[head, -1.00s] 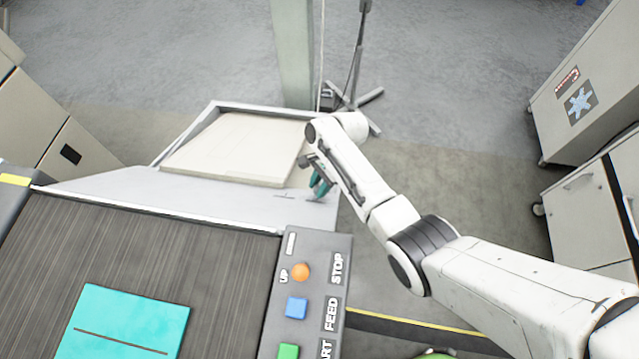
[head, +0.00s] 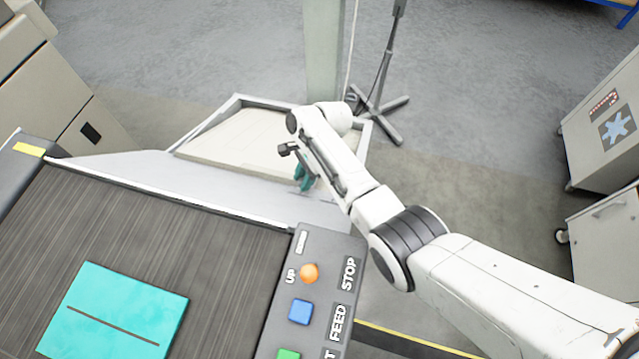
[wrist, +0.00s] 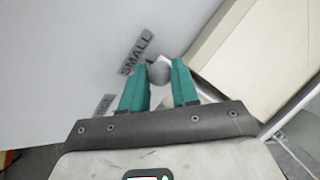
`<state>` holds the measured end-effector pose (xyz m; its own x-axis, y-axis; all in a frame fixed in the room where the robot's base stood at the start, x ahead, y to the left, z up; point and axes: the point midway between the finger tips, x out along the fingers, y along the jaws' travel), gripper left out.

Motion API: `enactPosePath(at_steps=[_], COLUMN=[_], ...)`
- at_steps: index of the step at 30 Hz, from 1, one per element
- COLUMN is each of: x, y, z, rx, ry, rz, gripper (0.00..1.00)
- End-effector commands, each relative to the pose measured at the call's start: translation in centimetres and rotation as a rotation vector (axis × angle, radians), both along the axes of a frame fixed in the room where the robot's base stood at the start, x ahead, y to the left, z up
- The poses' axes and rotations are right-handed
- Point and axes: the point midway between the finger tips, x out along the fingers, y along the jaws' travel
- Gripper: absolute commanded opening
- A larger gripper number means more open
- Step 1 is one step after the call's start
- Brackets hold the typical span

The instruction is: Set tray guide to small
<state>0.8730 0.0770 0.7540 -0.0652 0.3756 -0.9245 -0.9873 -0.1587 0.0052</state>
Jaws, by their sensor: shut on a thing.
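The tray guide's grey round knob (wrist: 157,75) sits between the teal fingers of my gripper (wrist: 160,84) in the wrist view, and the gripper is shut on it. The dark SMALL label (wrist: 136,52) is on the pale sloped panel just left of the knob. A second label (wrist: 103,104), partly hidden by the left finger, lies lower left. In the head view my gripper (head: 304,178) is low over the pale panel (head: 240,188) beside the tray (head: 236,98). The knob is hidden there by my gripper and arm.
A cream board (head: 235,142) lies in the tray. In front is a dark belt (head: 190,225) with a turquoise piece (head: 118,312) and a button panel (head: 335,250). A post (head: 323,50) and a stand (head: 380,110) are behind. Cabinets (head: 605,120) stand right; floor between is clear.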

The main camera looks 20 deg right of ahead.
Motion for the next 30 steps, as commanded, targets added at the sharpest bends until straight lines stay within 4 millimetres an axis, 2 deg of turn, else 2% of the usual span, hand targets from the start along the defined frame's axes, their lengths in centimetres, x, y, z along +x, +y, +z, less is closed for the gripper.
enactPosePath(at_steps=[9, 10, 12, 24, 30], x=[0.4, 0.5, 0.5, 0.3, 0.5], y=[0.4, 0.5, 0.5, 0.3, -0.4], z=[0.2, 0.2, 0.2, 0.2, 2.0], rx=[0.005, 0.005, 0.005, 0.003, 0.004], ry=[-0.012, -0.013, -0.013, -0.008, -0.009], rz=[-0.003, -0.004, -0.004, -0.003, -0.003], gripper=[0.0, 0.31, 0.38, 0.39, 0.39])
